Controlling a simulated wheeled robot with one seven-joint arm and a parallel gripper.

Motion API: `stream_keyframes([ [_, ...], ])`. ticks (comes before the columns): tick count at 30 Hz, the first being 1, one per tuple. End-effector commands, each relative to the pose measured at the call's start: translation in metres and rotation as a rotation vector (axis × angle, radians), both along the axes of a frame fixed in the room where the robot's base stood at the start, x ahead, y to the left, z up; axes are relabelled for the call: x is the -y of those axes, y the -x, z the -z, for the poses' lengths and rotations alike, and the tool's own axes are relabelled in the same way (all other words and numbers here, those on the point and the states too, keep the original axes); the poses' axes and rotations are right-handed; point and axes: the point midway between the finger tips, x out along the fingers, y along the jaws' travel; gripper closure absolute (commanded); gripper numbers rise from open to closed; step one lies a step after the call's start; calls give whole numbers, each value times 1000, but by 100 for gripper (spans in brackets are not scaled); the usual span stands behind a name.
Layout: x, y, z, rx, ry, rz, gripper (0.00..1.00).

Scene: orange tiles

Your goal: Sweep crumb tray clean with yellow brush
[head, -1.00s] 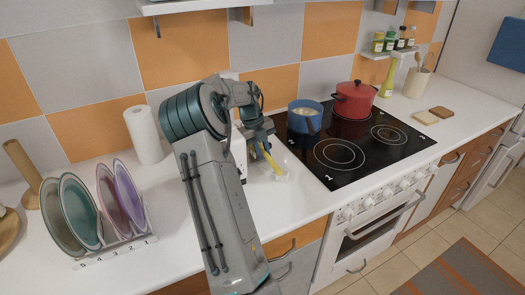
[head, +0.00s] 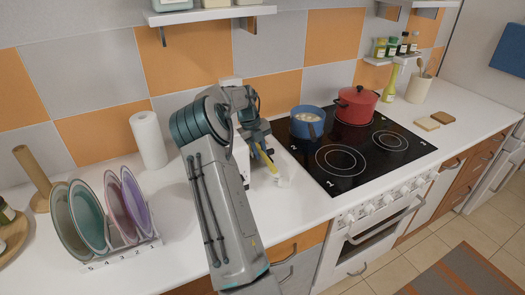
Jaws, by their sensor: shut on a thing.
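The yellow brush (head: 267,159) is in my gripper (head: 261,148), which is shut on its handle. The brush slants down to the right, and its pale bristle end (head: 283,181) is low over or on the white counter just left of the stove. I cannot tell whether the bristles touch the surface. A white appliance (head: 241,153) stands behind my arm and is mostly hidden by it. I cannot make out the crumb tray clearly; it may be hidden by my arm or blend with the white counter.
The black stovetop (head: 340,186) is right of the brush, with a blue pot (head: 307,122) and a red lidded pot (head: 355,103). A paper towel roll (head: 148,140) and a plate rack (head: 120,247) stand left. The counter (head: 182,222) between rack and arm is clear.

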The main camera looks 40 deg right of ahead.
Motion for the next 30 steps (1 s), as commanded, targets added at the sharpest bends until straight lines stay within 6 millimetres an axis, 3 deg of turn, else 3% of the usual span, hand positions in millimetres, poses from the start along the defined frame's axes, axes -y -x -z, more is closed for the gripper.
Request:
stream_keyframes([
  [15, 2, -6, 1, 0, 0, 0, 100],
  [30, -10, 30, 1, 0, 0, 1, 100],
])
